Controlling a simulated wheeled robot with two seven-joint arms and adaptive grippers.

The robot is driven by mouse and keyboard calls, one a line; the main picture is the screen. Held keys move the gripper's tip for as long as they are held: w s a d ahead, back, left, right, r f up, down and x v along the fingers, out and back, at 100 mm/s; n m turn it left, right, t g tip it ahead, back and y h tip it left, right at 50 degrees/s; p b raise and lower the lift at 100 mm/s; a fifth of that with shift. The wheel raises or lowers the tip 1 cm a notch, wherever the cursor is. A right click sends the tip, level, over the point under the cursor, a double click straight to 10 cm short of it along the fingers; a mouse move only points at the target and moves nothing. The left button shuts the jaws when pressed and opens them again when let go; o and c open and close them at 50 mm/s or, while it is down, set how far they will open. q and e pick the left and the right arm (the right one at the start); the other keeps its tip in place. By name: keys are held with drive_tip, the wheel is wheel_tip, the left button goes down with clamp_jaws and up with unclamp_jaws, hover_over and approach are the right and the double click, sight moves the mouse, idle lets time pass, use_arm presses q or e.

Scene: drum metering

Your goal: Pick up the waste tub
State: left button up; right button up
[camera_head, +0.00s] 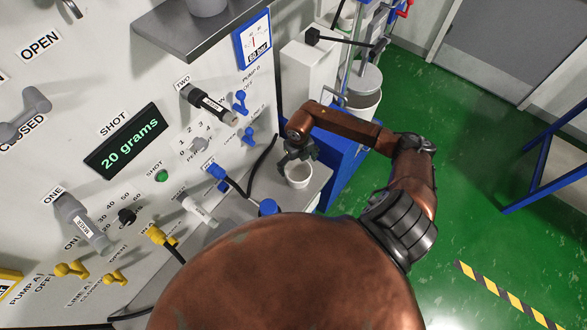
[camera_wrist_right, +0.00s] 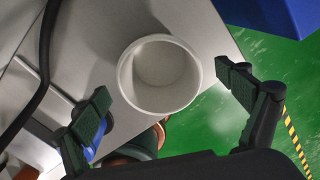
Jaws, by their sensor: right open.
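A small white round tub (camera_head: 299,176), open at the top, stands upright on the narrow grey shelf (camera_head: 262,186) in front of the panel. In the right wrist view the tub (camera_wrist_right: 160,76) is seen from above and looks empty. My left gripper is not in view.
The panel carries a lit "20 grams" display (camera_head: 128,143), a grey valve (camera_head: 82,224), yellow levers (camera_head: 72,270) and blue levers (camera_head: 248,136). A black hose (camera_wrist_right: 38,75) crosses the shelf. A bucket (camera_head: 363,92) stands behind my right arm. Green floor (camera_head: 470,160) lies open to the right.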

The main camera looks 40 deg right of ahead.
sight(298, 178)
drive_tip(key=f, duration=0.2)
drive_tip(key=shift+s+f+p, duration=0.3)
drive_tip(key=shift+s+p, duration=0.05)
drive_tip(key=shift+a+f+p, duration=0.2)
drive_tip(key=shift+f+p, duration=0.3)
drive_tip(key=shift+f, duration=0.65)
wheel_tip(298, 178, down, 2)
drive_tip(key=shift+f, duration=0.15)
drive_tip(key=c, duration=1.2)
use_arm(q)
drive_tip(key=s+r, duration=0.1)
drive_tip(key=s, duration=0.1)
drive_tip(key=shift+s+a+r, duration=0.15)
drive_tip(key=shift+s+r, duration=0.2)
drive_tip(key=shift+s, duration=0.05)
use_arm(e)
drive_tip(key=shift+c, duration=0.9)
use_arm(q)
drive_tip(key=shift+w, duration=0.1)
